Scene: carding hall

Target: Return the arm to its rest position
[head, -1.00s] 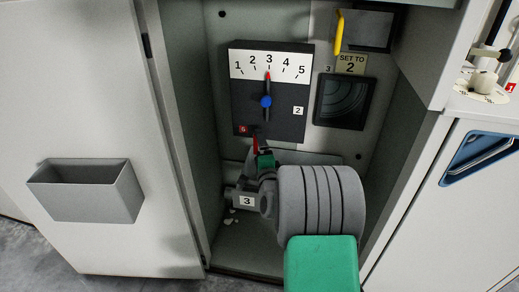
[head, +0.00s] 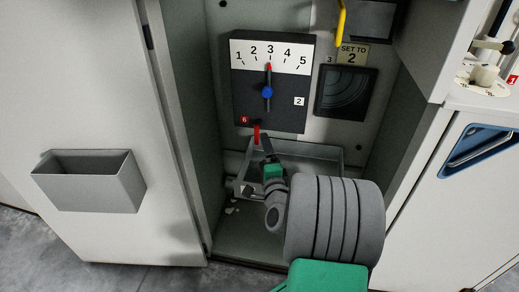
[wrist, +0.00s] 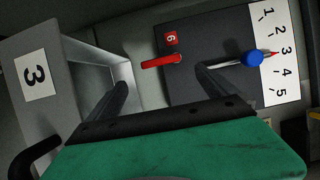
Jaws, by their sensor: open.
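My gripper (head: 266,148) is low in the open cabinet, below the dark dial box (head: 240,85). Its two dark fingers are apart and nothing is between them; they also show in the wrist view (wrist: 162,78). My green and grey arm reaches in from the bottom right of the head view. The box's pointer with a blue hub (head: 267,93) stands at 3. A red lever (head: 257,134) hangs under the box, close to my fingertips; I cannot tell whether they touch.
A grey metal tray (head: 325,152), marked 3 in the wrist view (wrist: 37,75), sits under the box, partly hidden by my arm. Cabinet walls stand close on both sides. The open door (head: 90,110) carries a grey bin (head: 90,185). A yellow handle (head: 340,24) hangs upper right.

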